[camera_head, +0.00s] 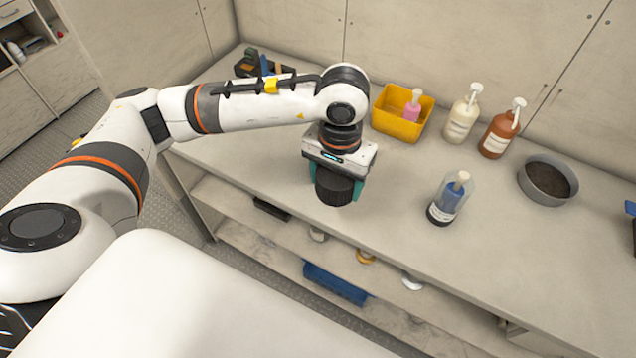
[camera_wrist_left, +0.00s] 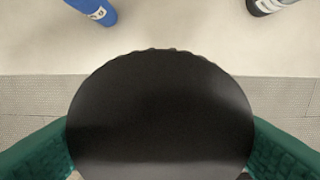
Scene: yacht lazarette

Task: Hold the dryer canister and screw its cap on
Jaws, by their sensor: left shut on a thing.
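My left gripper (camera_head: 338,180), with teal fingers, is shut on a black round cap (camera_head: 334,190). It holds the cap over the counter near its front edge. In the left wrist view the cap (camera_wrist_left: 160,120) fills the middle, with a ribbed rim, between the two fingers. My right gripper is not in view.
On the counter (camera_head: 400,180) stand a yellow bin (camera_head: 400,112) with a pink bottle, a cream pump bottle (camera_head: 462,115), a brown pump bottle (camera_head: 501,130) and a grey bowl (camera_head: 548,180). A blue tray (camera_head: 335,283) lies on the shelf below. Counter between gripper and canister is clear.

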